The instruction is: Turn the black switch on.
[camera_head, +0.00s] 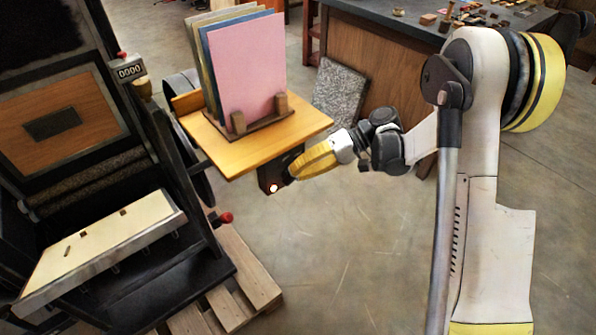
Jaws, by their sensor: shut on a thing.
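The black switch (268,178) is a dark box under the front edge of a wooden shelf, in the middle of the head view. The fingers hide that part of the switch, so the position of any lever cannot be made out.
The wooden shelf (310,122) above the switch carries upright coloured boards (247,70) in a wooden rack. A large black press (100,290) with a counter (128,71) and a red knob (225,218) stands left. A pallet (232,300) lies below. Floor at lower middle is clear.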

